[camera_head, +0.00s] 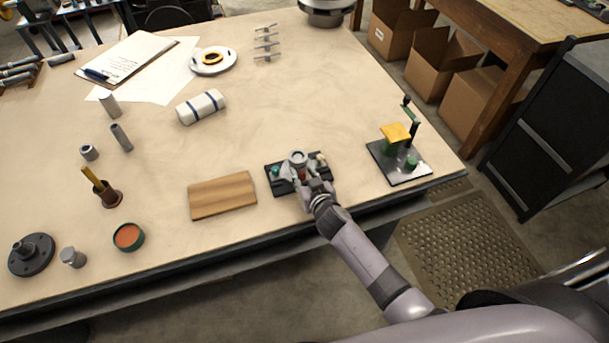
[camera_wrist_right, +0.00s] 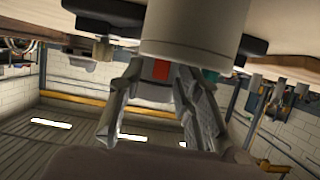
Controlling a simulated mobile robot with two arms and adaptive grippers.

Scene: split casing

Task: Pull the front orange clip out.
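The grey casing (camera_head: 298,158) stands on a black base plate (camera_head: 283,187) near the table's front edge. In the right wrist view the casing is a pale cylinder (camera_wrist_right: 190,30), seen upside down. The front orange clip (camera_wrist_right: 161,69) shows as a small orange-red patch on its near side. My right gripper (camera_head: 304,183) reaches the casing from the front. In the right wrist view its fingers (camera_wrist_right: 160,75) stand apart, one on each side of the clip, with visible gaps. Whether the fingertips touch the casing is unclear. My left gripper is not in view.
A wooden board (camera_head: 222,195) lies left of the base plate. A black plate with a green crank and yellow block (camera_head: 395,132) stands to the right. A white roll with blue bands (camera_head: 201,106) lies behind. The table middle is clear.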

